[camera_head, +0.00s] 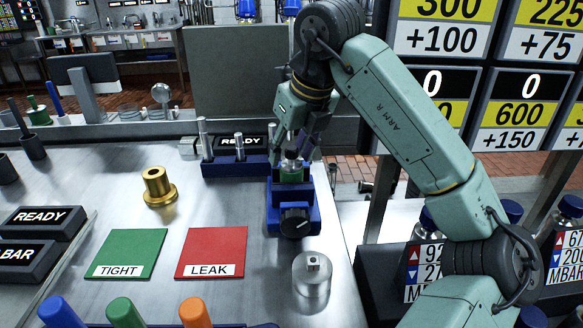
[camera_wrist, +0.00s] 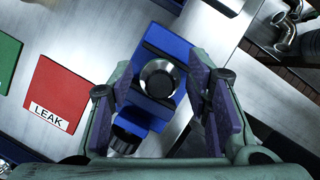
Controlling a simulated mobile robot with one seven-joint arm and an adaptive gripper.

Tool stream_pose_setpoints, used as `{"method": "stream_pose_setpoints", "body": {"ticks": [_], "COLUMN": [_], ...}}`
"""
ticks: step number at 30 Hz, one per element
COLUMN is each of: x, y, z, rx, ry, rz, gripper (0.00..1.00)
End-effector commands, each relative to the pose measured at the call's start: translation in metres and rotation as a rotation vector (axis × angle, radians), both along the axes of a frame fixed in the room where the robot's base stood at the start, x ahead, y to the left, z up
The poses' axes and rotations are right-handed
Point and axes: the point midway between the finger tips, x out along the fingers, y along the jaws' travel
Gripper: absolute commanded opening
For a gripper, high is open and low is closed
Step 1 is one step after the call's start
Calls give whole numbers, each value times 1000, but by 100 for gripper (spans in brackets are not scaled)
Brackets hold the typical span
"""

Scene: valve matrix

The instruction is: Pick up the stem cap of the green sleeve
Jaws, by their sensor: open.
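A green sleeve (camera_head: 291,174) sits in a blue fixture (camera_head: 292,212) with a black knob at its front. Its silver stem cap (camera_head: 291,162) is on top, partly hidden by my gripper in the head view. In the wrist view the round silver cap (camera_wrist: 160,79), with a dark centre, sits on the blue fixture (camera_wrist: 150,108); the green of the sleeve is hidden there. My gripper (camera_head: 301,143) points down over the fixture. In the wrist view my gripper (camera_wrist: 163,98) is open, with one purple-padded finger on each side of the cap and visible gaps.
A silver cylinder (camera_head: 312,274) stands in front of the fixture. A blue rack (camera_head: 236,164) with upright metal pins is behind-left. A brass flange (camera_head: 158,188), a green TIGHT pad (camera_head: 127,252) and a red LEAK pad (camera_head: 213,251) lie left. The bench edge is close on the right.

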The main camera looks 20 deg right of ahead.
Motion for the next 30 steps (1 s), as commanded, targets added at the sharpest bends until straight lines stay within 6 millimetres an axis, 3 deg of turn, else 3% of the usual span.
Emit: {"method": "stream_pose_setpoints", "body": {"ticks": [5, 25, 30], "x": [0, 0, 0], "y": [0, 0, 0], "z": [1, 1, 1], "rx": [-1, -1, -1], "ry": [-1, 0, 0], "rz": [0, 0, 0], "gripper": [44, 0, 0]}}
